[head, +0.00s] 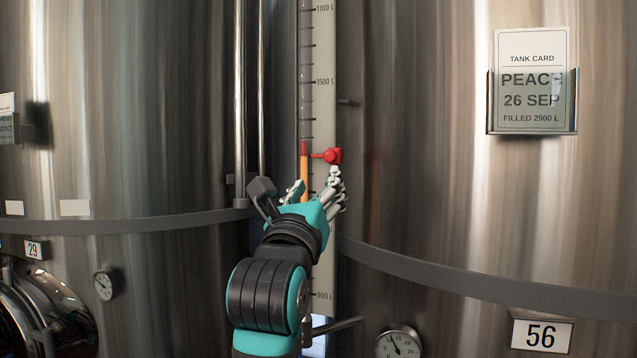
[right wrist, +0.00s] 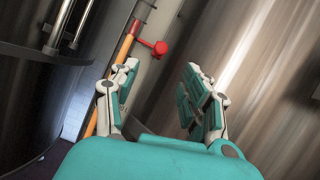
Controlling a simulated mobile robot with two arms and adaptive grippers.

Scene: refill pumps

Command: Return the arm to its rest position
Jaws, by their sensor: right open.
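My right arm, teal and black, reaches up from the bottom middle of the head view. Its right gripper (head: 318,190) is open, with its fingers just below a red marker (head: 333,156) on the level scale (head: 322,60). In the right wrist view the open fingers (right wrist: 160,95) hold nothing, and the red marker (right wrist: 160,48) shows beyond them, apart from both. An orange column (head: 304,172) stands along the scale, with its top near the marker's height. My left gripper does not show.
Large steel tanks stand on both sides. The right tank carries a tank card (head: 531,85) reading PEACH, a plate with 56 (head: 541,335) and a dial gauge (head: 399,343). Grey bands (head: 470,285) run around the tanks. Vertical pipes (head: 240,100) stand left of the scale.

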